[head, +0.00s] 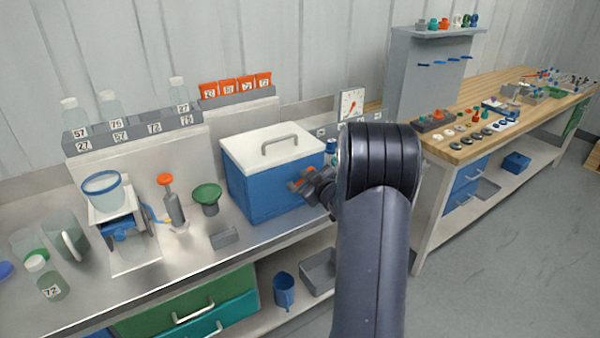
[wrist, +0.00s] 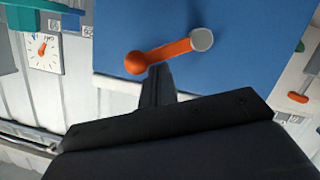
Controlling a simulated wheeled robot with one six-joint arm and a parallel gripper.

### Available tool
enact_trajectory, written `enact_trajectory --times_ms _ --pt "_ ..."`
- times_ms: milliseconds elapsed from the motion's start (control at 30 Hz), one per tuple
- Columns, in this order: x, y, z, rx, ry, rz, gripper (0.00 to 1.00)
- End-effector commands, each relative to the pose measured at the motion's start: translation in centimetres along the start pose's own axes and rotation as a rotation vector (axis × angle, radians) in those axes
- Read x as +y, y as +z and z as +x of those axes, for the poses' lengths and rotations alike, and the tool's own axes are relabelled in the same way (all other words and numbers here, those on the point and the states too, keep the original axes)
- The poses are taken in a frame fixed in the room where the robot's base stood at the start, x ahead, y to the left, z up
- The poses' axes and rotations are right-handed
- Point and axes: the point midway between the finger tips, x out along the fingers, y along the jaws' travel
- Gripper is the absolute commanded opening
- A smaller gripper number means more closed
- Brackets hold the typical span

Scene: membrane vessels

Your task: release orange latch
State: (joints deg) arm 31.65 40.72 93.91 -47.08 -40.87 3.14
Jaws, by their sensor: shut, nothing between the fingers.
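The orange latch (wrist: 160,53) is a bar on the blue side of a cooler box (wrist: 260,70). It has a round orange knob at its left end and a grey round pivot at its right end in the wrist view. My gripper (wrist: 157,75) is shut and empty, its dark fingertips at the latch bar close to the knob. I cannot tell whether they touch it. In the head view the blue box (head: 262,190) has a white lid (head: 272,147) with a grey handle, and the lid sits on it. My gripper (head: 312,187) is at the box's right end, partly hidden by my arm.
A dial gauge (head: 351,103) stands behind the box. A green funnel (head: 206,194), an orange-topped device (head: 170,200) and a small grey block (head: 224,238) stand left of it on the steel bench. A wooden workbench (head: 460,150) with small parts is at the right.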

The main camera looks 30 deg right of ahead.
Motion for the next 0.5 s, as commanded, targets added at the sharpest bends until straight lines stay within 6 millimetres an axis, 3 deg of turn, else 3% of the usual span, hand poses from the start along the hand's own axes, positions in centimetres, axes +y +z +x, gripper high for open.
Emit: enact_trajectory --times_ms 300,500 --pt "0.0 1.1 0.3 -0.002 -0.067 0.271 0.00" --pt "0.0 2.0 0.5 0.000 -0.066 0.270 0.00"
